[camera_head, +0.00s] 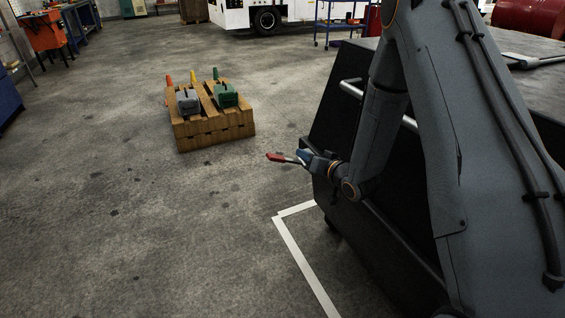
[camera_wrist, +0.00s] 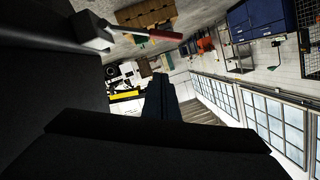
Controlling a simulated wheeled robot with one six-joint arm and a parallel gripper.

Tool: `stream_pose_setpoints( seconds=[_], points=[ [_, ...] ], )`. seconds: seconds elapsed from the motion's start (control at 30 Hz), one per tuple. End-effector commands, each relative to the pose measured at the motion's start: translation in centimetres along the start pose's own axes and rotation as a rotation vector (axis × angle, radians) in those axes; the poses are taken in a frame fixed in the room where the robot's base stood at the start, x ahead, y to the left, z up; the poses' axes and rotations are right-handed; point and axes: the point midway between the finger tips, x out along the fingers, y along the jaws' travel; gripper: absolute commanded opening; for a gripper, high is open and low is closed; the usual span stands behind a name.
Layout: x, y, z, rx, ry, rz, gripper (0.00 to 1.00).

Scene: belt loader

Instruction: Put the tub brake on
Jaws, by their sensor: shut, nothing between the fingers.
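The brake lever has a red grip (camera_head: 276,157) on a grey shaft and sticks out to the left beside the dark tub (camera_head: 318,125). The wrist view shows the same red grip (camera_wrist: 165,35) at the top, its grey mount against a dark surface. My gripper (camera_head: 303,156) is close to the lever's shaft in the head view, where the two overlap; I cannot tell whether they touch. In the wrist view my gripper's dark blue fingers (camera_wrist: 160,90) are together with nothing between them, apart from the red grip in the picture. The tub's lower right is hidden behind my arm.
A wooden pallet (camera_head: 213,131) with grey and green blocks stands on the floor to the left. A white line (camera_head: 303,264) is painted beside the tub. A white vehicle (camera_head: 285,15) and a blue trolley (camera_head: 340,25) are at the back.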

Motion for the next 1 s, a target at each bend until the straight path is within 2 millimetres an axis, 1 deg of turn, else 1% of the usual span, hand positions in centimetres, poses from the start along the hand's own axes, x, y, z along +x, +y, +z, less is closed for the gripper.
stream_pose_setpoints(
  seconds=[0.37,0.47,0.53,0.67,1.0],
  points=[
    [0.2,-0.1,0.1,0.006,0.012,-0.016,0.00],
    [0.6,-0.1,0.1,0.006,0.012,-0.016,0.00],
    [1.1,-0.2,0.1,0.005,0.011,-0.016,0.00],
    [3.1,-0.2,0.1,0.004,0.012,-0.018,0.00],
    [9.7,-0.3,0.0,0.005,0.012,-0.016,0.00]
  ],
)
